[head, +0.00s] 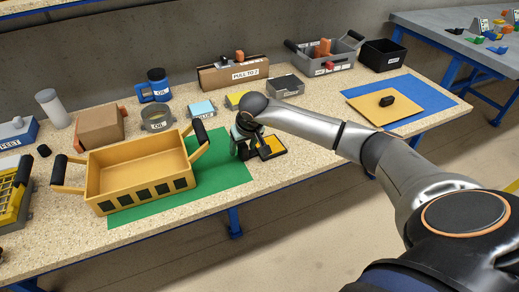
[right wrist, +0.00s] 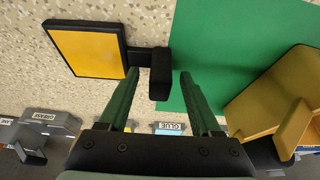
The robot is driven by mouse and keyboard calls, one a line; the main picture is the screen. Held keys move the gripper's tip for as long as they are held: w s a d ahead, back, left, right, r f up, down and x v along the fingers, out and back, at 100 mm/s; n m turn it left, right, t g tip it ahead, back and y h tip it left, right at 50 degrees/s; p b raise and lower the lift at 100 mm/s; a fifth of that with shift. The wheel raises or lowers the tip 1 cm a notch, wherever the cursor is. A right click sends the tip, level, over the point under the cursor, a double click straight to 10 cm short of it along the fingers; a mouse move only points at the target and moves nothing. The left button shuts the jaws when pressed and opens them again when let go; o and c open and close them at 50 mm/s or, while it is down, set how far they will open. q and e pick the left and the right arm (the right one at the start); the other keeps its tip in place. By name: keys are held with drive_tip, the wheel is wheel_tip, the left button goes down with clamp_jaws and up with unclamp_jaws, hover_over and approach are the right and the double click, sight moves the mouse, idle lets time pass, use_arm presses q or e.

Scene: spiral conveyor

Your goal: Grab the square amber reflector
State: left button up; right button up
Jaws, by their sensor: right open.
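The square amber reflector (head: 272,147) has a black frame and lies on the speckled bench beside the green mat. It also shows in the right wrist view (right wrist: 90,52), with a black block-shaped stub (right wrist: 160,74) joined to one side. My right gripper (head: 243,147) is above the bench at the reflector's left side. In the right wrist view its two green fingers (right wrist: 161,74) are apart, with the black stub lined up between their tips. I cannot tell whether the tips are level with the stub. My left gripper is not in view.
A yellow crate (head: 142,190) with raised black-gripped handles stands on the green mat (head: 222,178), left of my right gripper. Several boxes and tins line the bench behind, including a cardboard box (head: 232,77). A blue mat (head: 425,92) with a tan board (head: 384,107) lies right.

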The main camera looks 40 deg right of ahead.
drive_tip(key=shift+w+f, duration=0.1)
drive_tip(key=shift+f, duration=0.15)
clamp_jaws()
idle(0.3)
drive_tip(key=shift+r, duration=0.1)
